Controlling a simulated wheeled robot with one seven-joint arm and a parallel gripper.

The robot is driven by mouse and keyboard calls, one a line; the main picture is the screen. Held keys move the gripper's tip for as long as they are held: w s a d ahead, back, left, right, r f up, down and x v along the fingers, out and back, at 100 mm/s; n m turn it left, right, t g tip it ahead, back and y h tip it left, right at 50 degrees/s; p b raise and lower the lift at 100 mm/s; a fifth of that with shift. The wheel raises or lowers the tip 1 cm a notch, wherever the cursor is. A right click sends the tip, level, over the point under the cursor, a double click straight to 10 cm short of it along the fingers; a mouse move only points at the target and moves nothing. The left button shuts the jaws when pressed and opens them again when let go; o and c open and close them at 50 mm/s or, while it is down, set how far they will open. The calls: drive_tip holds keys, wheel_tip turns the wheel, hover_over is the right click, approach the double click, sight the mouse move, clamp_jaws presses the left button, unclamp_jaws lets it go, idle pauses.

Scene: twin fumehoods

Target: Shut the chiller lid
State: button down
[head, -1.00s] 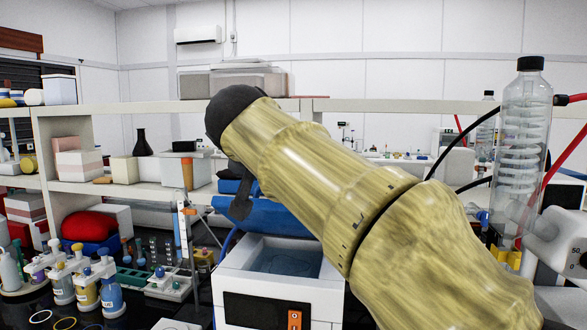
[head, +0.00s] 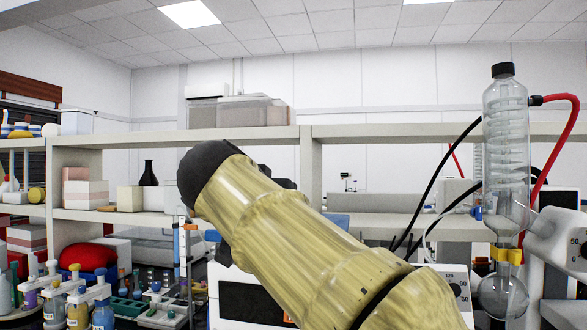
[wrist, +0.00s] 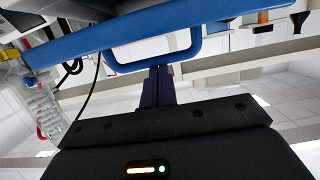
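The chiller (head: 228,300) is a white box with a dark front panel, mostly hidden behind my arm in the head view. A small blue patch (head: 337,219), perhaps part of its lid, shows right of my arm. In the wrist view the blue lid (wrist: 75,48) crosses the top, with a blue loop handle (wrist: 188,62). My gripper (wrist: 158,70) has its dark fingers together, with tips at the handle's bar. I cannot tell whether they clasp the bar or only touch it. The lid's angle and the chiller's opening are hidden.
Glassware with a clear coil (head: 505,150) and red and black hoses stands at the right. Bottles (head: 78,308) and a tube rack (head: 160,312) crowd the bench at the left. A shelf (head: 390,131) with boxes runs behind.

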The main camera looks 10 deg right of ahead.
idle(0.6)
wheel_tip(320, 180, up, 4)
drive_tip(key=p, duration=0.3)
drive_tip(key=shift+r+p, duration=0.25)
drive_tip(key=shift+p, duration=0.15)
drive_tip(key=s+a+f+b, duration=0.3)
drive_tip(key=s+a+f, duration=0.1)
drive_tip(key=s, duration=0.4)
drive_tip(key=shift+s, duration=0.25)
drive_tip(key=shift+f, duration=0.1)
